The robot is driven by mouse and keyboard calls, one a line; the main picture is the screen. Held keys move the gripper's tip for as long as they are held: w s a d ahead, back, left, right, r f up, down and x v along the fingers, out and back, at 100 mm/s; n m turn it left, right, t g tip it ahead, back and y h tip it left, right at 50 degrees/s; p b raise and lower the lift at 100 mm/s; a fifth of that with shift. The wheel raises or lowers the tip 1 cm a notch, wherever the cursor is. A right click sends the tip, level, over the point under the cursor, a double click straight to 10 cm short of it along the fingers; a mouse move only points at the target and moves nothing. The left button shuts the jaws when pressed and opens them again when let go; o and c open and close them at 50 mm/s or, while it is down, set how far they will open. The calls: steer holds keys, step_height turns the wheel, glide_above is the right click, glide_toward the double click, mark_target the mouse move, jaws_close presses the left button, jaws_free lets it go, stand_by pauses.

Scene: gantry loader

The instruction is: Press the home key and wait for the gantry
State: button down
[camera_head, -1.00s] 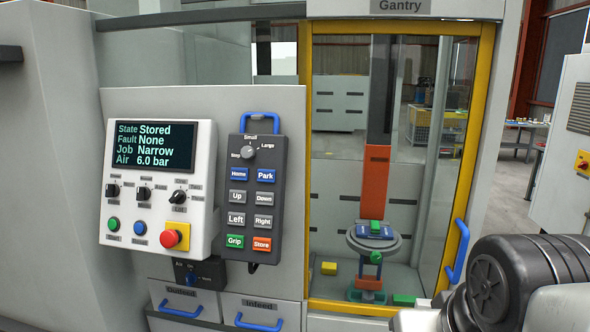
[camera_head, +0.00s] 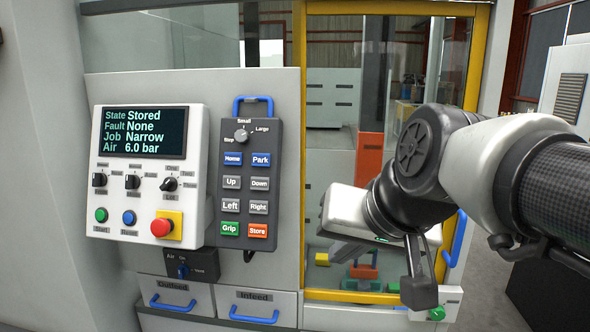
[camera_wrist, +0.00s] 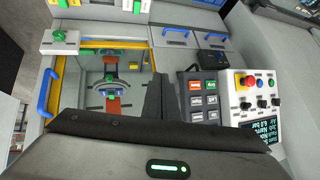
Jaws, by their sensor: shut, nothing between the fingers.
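The blue home key (camera_head: 232,158) is at the upper left of the dark hand-held key panel (camera_head: 245,190), beside the blue Park key. The screen (camera_head: 142,132) reads State Stored, Fault None, Job Narrow, Air 6.0 bar. The gantry's orange column (camera_head: 368,150) stands behind the yellow-framed window, partly hidden by my arm. My gripper (camera_wrist: 160,82) is shut and empty, to the right of the key panel and apart from it in the head view. In the wrist view the panel's lower keys (camera_wrist: 196,87) show beside the fingers; the home key cannot be made out.
A red stop button (camera_head: 161,227) and knobs sit on the white control box (camera_head: 100,205) left of the panel. Blue-handled Outfeed (camera_head: 175,302) and Infeed (camera_head: 257,308) drawers are below. The yellow door frame (camera_head: 299,100) and blue door handle (camera_head: 457,238) are near my arm.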

mark_target(233, 159)
steer(key=w+a+r+t+y+b, duration=0.1)
steer(key=w+a+r, duration=0.4)
steer(key=a, duration=0.5)
steer(key=w+a+r+m+y+b, duration=0.1)
steer(key=w+a+r+y+b, duration=0.3)
steer(key=a+r, duration=0.3)
steer(key=a+y, duration=0.1)
steer(key=a, duration=0.3)
steer(key=shift+w+a+t+y, duration=0.2)
steer(key=shift+w+t+y, duration=0.1)
steer(key=shift+w+t, duration=0.1)
steer(key=w+f+b, duration=0.2)
steer(key=w+f, duration=0.1)
steer(key=w, duration=0.5)
steer(key=shift+w+d, duration=0.15)
steer(key=shift+d, duration=0.25)
steer(key=shift+f, duration=0.15)
steer(key=shift+w+f, duration=0.1)
steer(key=shift+w, duration=0.3)
